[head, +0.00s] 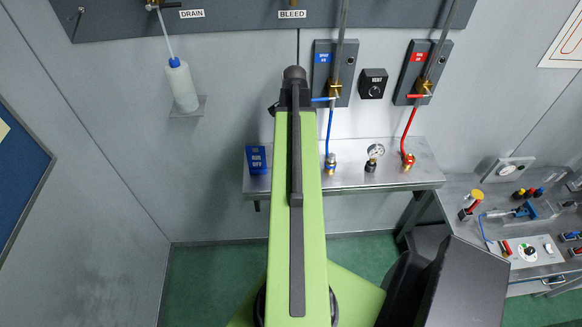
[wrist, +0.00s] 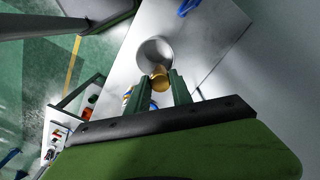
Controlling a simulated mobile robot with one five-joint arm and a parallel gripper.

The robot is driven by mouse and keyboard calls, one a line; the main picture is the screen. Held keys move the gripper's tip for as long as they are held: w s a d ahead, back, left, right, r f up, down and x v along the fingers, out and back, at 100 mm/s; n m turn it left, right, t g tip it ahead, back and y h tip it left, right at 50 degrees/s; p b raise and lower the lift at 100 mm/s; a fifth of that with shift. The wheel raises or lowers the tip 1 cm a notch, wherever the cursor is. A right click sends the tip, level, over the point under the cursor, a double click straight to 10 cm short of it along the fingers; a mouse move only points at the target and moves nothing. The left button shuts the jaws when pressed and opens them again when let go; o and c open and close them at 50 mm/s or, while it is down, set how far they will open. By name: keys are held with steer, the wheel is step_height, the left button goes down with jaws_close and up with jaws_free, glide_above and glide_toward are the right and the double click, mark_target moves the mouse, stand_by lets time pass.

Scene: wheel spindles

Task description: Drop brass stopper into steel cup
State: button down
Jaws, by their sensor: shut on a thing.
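In the wrist view, the brass stopper (wrist: 160,83) is held between the two fingers of my gripper (wrist: 160,86), which is shut on it. The steel cup (wrist: 145,51) is a round, open grey vessel just beyond the fingertips. The stopper's far end overlaps the cup's near rim in this view; I cannot tell how high it is above the cup or whether they touch. In the head view, my green arm reaches over the shelf and hides the cup, the stopper and the fingers.
The cup stands on a metal shelf (head: 398,172). To the left is a blue box (head: 256,160); to the right are a blue-piped fitting (head: 331,164), a gauge (head: 375,151) and a red-piped fitting (head: 408,160). A bottle (head: 181,86) stands on the wall at left.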

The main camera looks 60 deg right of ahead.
step_height(320, 180, down, 4)
steer(key=b, duration=0.3)
steer(key=shift+s+f, duration=0.1)
steer(key=c, duration=1.1)
jaws_free()
steer(key=shift+o, duration=0.2)
step_height(320, 180, up, 8)
steer(key=p, duration=0.7)
steer(key=shift+p, duration=0.35)
steer(key=shift+s+f, duration=0.1)
steer(key=shift+f, duration=0.05)
